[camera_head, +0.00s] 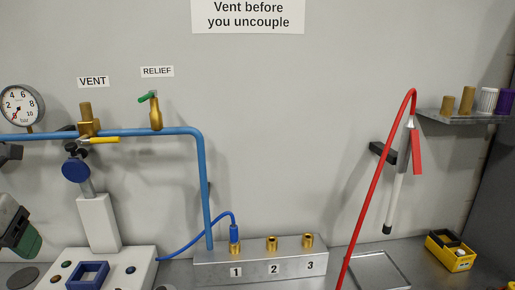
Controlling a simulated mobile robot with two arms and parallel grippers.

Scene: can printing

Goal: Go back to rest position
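Neither of my grippers shows in the head view, so their pose and opening are hidden. The view faces a grey wall and a bench. A blue pipe (150,131) runs along the wall from the left and bends down to a metal block (255,271) with ports marked 1, 2 and 3. A blue hose (190,244) ends in a blue connector (235,233) on port 1. Brass fittings stand on port 2 (272,243) and port 3 (308,240).
A pressure gauge (22,106), a yellow-handled vent valve (87,123) and a relief valve (155,112) are on the left. A red hose (377,178) hangs at the right, beside a shelf (460,117). A yellow box (450,252) and a flat tray (376,271) lie below.

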